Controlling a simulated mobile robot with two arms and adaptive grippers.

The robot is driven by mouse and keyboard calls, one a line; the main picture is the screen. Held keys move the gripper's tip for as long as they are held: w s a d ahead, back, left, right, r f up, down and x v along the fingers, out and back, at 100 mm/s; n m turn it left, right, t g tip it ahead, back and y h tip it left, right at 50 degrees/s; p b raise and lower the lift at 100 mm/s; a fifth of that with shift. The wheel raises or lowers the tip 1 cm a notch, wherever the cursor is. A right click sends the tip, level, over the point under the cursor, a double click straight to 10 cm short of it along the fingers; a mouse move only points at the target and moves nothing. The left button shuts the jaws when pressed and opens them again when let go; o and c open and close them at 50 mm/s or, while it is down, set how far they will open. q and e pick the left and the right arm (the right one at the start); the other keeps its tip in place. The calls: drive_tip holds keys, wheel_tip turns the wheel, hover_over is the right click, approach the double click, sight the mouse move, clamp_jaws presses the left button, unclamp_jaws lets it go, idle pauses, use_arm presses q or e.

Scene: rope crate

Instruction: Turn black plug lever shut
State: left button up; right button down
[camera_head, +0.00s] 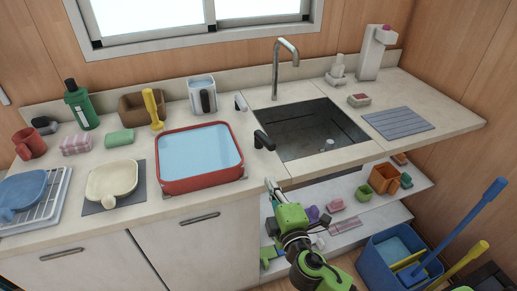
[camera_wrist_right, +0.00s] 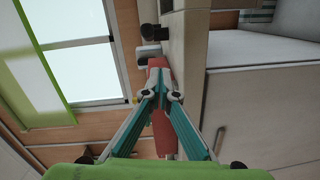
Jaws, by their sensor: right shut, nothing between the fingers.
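The black plug lever (camera_head: 263,141) stands on the counter at the left edge of the sink (camera_head: 318,132). It looks tilted, with its stem angled to one side. My right gripper (camera_head: 271,184) is below and in front of it, at the counter's front edge, apart from the lever. In the right wrist view my right gripper (camera_wrist_right: 160,94) has its fingertips together with nothing between them. A black shape (camera_wrist_right: 150,38) beyond the fingers there may be the lever; I cannot be sure. My left gripper is not in view.
A red-rimmed basin of water (camera_head: 200,187) stands left of the lever. A small white lever (camera_head: 240,103) and the faucet (camera_head: 284,60) are behind it. A ridged grey mat (camera_head: 398,123) lies right of the sink. Shelves with cups (camera_head: 383,178) are below.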

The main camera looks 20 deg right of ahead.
drive_tip(key=a+r+n, duration=0.1)
drive_tip(key=a+n, duration=0.1)
drive_tip(key=y+p, duration=0.1)
drive_tip(key=p, duration=0.1)
approach(264, 144)
drive_tip(key=shift+n+t, duration=0.3)
drive_tip(key=shift+t, duration=0.1)
drive_tip(key=w+a, duration=0.5)
drive_tip(key=shift+a+f, duration=0.1)
drive_tip(key=shift+f, duration=0.25)
drive_tip(key=d, duration=0.1)
drive_tip(key=w+d, duration=0.1)
drive_tip(key=d, duration=0.1)
drive_tip(key=shift+w+f+p, duration=0.1)
drive_tip(key=shift+p, duration=0.3)
drive_tip(key=shift+d, duration=0.5)
drive_tip(key=shift+w, duration=0.1)
drive_tip(key=shift+d+f+y+b, duration=0.15)
drive_tip(key=shift+y+b, duration=0.25)
drive_tip(key=shift+d+n, duration=0.1)
drive_tip(key=shift+n, duration=0.2)
